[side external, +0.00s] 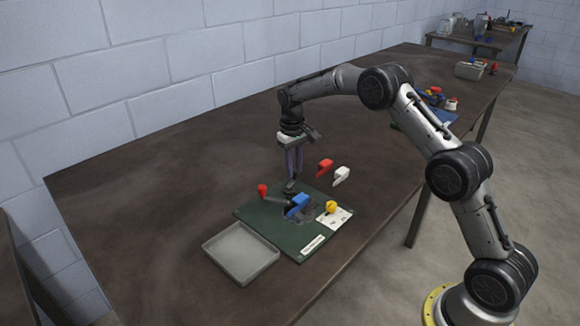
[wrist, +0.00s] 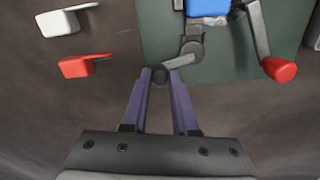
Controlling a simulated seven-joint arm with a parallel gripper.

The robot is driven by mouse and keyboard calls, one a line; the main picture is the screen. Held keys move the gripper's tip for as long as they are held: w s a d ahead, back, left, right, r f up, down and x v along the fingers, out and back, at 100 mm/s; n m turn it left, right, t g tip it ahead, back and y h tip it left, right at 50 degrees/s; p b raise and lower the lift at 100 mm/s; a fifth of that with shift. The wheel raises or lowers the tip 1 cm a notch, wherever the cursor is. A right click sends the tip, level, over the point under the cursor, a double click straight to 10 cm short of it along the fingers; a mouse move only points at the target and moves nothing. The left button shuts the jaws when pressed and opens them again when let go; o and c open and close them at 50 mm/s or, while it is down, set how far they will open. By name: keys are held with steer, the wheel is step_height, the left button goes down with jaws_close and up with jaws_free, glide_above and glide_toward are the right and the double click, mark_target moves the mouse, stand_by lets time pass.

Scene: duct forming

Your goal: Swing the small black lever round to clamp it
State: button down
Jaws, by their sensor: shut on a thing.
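The small black lever (wrist: 160,74) has a dark knob on a short grey arm, which runs up and right to a round pivot (wrist: 191,50) on the green board (wrist: 158,28). My gripper (wrist: 160,76) is shut on the lever's knob, with its two purple fingertips on either side of it. In the side view my gripper (side external: 290,184) points down over the far part of the green board (side external: 251,213); the lever is mostly hidden there. A blue part (wrist: 208,7) sits just beyond the pivot and also shows in the side view (side external: 298,205).
A red-knobbed lever (wrist: 280,69) stands on the board near the small lever. A yellow knob (side external: 331,207) sits on a white plate. A grey tray (side external: 241,253) lies beside the board. Loose red (wrist: 76,67) and white (wrist: 58,23) pieces lie off the board on the table.

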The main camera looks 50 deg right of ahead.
mark_target(296, 174)
steer(key=shift+s+d+m, duration=0.1)
steer(key=shift+s+m, duration=0.2)
steer(key=shift+m, duration=0.45)
steer(key=shift+s+d+m, duration=0.1)
steer(key=shift+s+m, duration=0.2)
steer(key=shift+m, duration=0.45)
steer(key=shift+s, duration=0.1)
steer(key=c, duration=0.7)
jaws_free()
steer(key=shift+a, duration=0.1)
steer(key=r, duration=1.4)
steer(key=shift+w+a, duration=0.2)
steer(key=shift+a, duration=0.1)
steer(key=shift+f, duration=0.1)
